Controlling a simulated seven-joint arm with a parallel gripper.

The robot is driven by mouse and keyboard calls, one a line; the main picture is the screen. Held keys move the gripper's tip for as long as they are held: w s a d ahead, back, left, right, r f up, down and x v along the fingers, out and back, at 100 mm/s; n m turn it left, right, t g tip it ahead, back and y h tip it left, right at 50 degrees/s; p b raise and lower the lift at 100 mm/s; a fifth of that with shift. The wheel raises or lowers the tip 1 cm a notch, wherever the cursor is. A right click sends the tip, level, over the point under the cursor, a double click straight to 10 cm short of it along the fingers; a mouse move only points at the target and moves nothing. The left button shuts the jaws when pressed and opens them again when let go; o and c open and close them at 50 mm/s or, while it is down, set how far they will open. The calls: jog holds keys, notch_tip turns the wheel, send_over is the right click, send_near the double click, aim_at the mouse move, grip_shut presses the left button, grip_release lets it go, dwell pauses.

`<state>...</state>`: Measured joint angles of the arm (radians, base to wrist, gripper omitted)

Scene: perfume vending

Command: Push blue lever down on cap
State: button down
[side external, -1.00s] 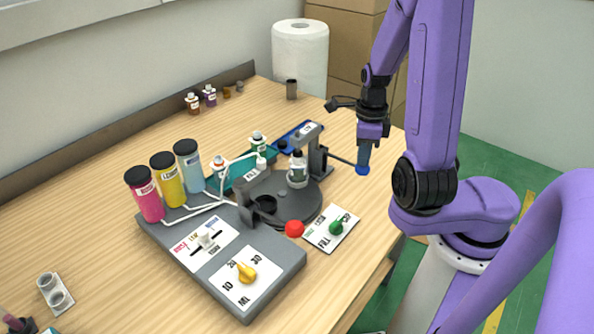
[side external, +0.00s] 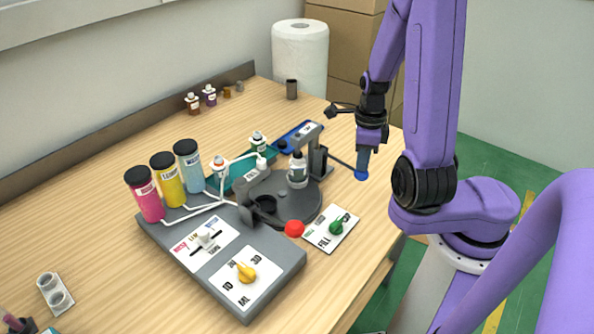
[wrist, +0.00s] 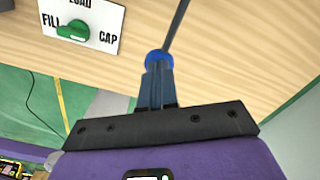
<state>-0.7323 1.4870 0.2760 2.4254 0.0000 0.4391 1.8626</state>
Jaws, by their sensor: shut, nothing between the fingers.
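The blue lever is a thin dark rod ending in a round blue knob (side external: 361,175). It reaches right from the grey capping post (side external: 316,160). A small white-labelled bottle (side external: 298,171) stands on the dark round turntable (side external: 300,208) beside the post. My gripper (side external: 365,165) is shut and points down, with its fingertips at the top of the blue knob, apparently touching it. In the wrist view the shut fingertips (wrist: 157,68) overlap the blue knob (wrist: 158,56), with the rod running up beyond it. Nothing is between the fingers.
A LOAD/FILL/CAP plate (side external: 330,229) with a green dial (side external: 337,227) lies left of the lever's end. A red ball (side external: 294,228) sits next to it. Pink, yellow and blue cylinders (side external: 168,182) stand at left. The table's right edge is close to my gripper.

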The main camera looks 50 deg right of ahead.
notch_tip(320, 180, up, 8)
dwell(1.0)
dwell(0.5)
jog(key=w+a+r+n, duration=0.15)
jog(key=a+n, duration=0.35)
jog(key=n, duration=0.7)
jog(key=w+a+n, duration=0.3)
jog(key=a+n, duration=0.2)
jog(key=n, duration=0.7)
jog(key=s+a+r+n, duration=0.1)
jog(key=s+a+n, duration=0.2)
jog(key=s+n, duration=1.3)
jog(key=n, duration=0.2)
jog(key=shift+r+n, duration=0.2)
jog(key=shift+n, duration=0.1)
